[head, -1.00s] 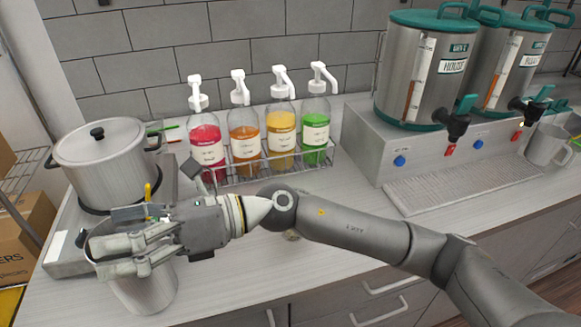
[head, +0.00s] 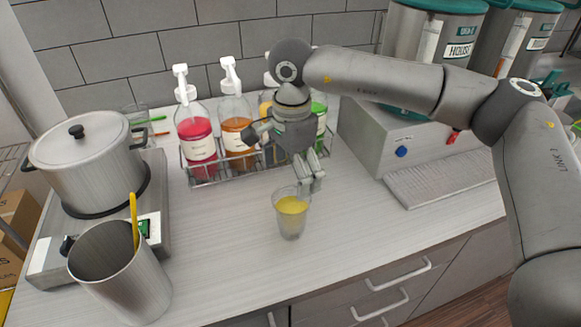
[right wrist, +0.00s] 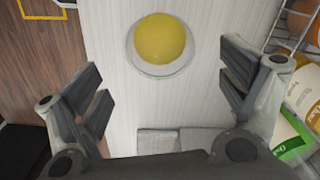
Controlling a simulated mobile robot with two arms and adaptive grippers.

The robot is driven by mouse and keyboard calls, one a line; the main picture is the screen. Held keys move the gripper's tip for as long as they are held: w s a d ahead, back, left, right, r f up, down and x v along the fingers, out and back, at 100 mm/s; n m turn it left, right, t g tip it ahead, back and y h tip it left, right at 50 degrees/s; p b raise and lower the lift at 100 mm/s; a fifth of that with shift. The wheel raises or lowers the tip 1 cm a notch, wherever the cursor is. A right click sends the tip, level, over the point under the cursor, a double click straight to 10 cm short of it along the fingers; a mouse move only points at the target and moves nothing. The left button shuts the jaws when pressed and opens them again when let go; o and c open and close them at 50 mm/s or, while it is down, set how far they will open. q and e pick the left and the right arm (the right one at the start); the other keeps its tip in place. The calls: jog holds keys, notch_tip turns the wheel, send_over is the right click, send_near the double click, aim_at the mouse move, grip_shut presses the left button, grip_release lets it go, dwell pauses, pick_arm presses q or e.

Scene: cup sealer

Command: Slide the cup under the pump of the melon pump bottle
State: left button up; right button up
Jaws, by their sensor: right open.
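A clear cup (head: 291,214) with yellow contents stands upright on the counter in front of the bottle rack. It also shows from above in the right wrist view (right wrist: 160,46). My right gripper (head: 312,180) is open, pointing down just behind the cup; in the right wrist view its fingers (right wrist: 165,82) are spread and empty, with the cup ahead of them. The pump bottles are red (head: 197,140), orange (head: 236,132), yellow (head: 266,108) and green (head: 319,112); labels are unreadable, so I cannot tell which is melon. My right arm partly hides the yellow and green ones. My left gripper is out of view.
A wire rack (head: 205,172) holds the bottles. A metal pitcher (head: 125,275) with a yellow handle inside and a pot (head: 85,165) on a burner are at the left. A dispenser stand (head: 385,140) and drip tray (head: 445,180) are at the right. The counter around the cup is clear.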

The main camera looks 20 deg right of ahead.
jog(key=shift+d+r, duration=0.1)
jog(key=shift+d, duration=0.05)
jog(key=p, duration=0.4)
send_near(292, 207)
jog(key=s+f, duration=0.2)
jog(key=f, duration=0.1)
jog(key=a+f, duration=0.1)
jog(key=f, duration=0.1)
jog(key=shift+s+a+f, duration=0.1)
jog(key=shift+s+f, duration=0.05)
jog(key=shift+s, duration=0.25)
jog(key=shift+f, duration=0.6)
jog(key=c, duration=1.3)
